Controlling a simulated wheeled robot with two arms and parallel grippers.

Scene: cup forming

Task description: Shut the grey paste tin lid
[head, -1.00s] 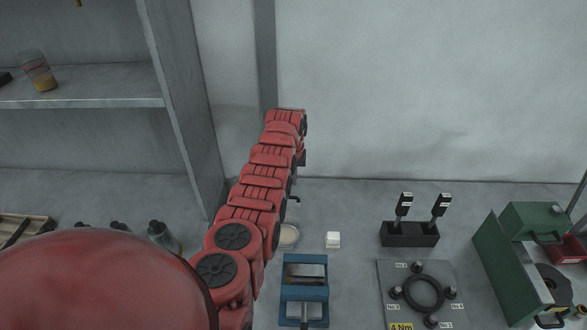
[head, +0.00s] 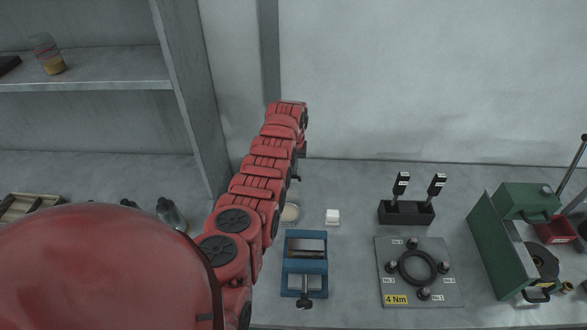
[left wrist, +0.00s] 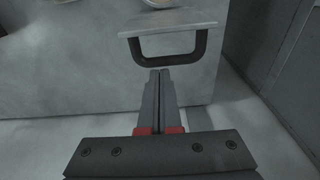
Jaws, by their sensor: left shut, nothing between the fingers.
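The paste tin (head: 289,212) shows as a small round pale shape on the bench, partly hidden behind my left arm. In the left wrist view a flat grey lid (left wrist: 172,19) with a black U-shaped handle (left wrist: 165,55) is near the top. How far it stands open I cannot tell. A small dark hook shape (head: 297,179) shows above the tin in the head view. My left gripper (left wrist: 160,76) is shut and empty, its fingertips at the handle's crossbar; whether they touch it I cannot tell. In the head view my arm hides most of this gripper.
Farther right are a black stand (head: 406,213), a grey plate (head: 450,291) with a black ring, and a green machine (head: 490,246). A shelf (head: 85,85) is at upper left.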

